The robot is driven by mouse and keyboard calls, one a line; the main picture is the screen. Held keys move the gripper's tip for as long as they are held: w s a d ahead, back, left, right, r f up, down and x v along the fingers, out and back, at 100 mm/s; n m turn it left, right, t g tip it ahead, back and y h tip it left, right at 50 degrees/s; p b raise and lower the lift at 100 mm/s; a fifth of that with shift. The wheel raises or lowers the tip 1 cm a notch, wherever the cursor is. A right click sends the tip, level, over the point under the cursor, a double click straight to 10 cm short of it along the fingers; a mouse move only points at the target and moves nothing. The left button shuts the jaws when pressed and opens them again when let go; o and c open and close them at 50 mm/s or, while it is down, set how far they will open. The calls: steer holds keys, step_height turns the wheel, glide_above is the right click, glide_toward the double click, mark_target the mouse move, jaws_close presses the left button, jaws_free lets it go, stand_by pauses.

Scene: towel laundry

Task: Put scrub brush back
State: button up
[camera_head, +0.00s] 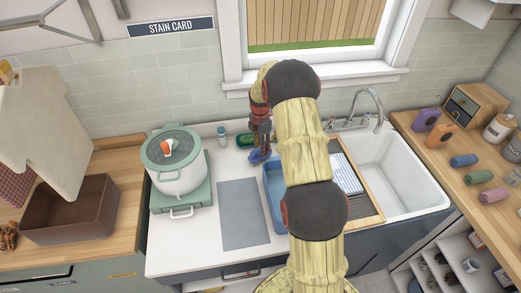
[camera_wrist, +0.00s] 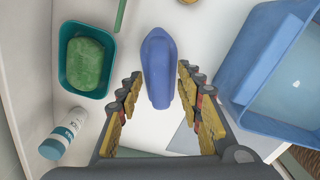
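The blue object that looks like the scrub brush (camera_wrist: 159,68) is in the middle of the wrist view, with its narrow end between my fingers. It also shows in the camera_head view (camera_head: 257,157) on the white counter, just below my fingertips. Its underside and any bristles are hidden. My gripper (camera_wrist: 160,92) is open, pointing down, with one finger on each side of the brush and gaps to both. In the camera_head view my gripper (camera_head: 260,142) is left of the blue tub.
A teal dish (camera_wrist: 66,80) with a green bar (camera_wrist: 87,62) stands left of the brush. A white bottle (camera_wrist: 62,135) is nearby. A blue tub (camera_wrist: 246,112) is close on the right.

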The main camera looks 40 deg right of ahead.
step_height(320, 180, up, 11)
steer(key=s+a+r+m+t, duration=0.1)
steer(key=s+a+r+m, duration=0.35)
steer(key=a+r, duration=0.4)
steer(key=s+a+r+m+t, duration=0.1)
steer(key=s+a+r+m, duration=0.2)
steer(key=s+a+r, duration=0.45)
steer(key=s+a+r+m+t, duration=0.1)
steer(key=s+a+m, duration=0.4)
steer(key=s, duration=0.5)
steer(key=s+a+r+m+t, duration=0.2)
steer(key=s+a+r+m, duration=0.1)
steer(key=s+a, duration=0.6)
steer(key=shift+s+m+t, duration=0.3)
steer(key=shift+s+m, duration=0.55)
steer(key=shift+r, duration=0.1)
step_height(320, 180, down, 10)
steer(key=b, duration=0.9)
steer(key=shift+r, duration=0.1)
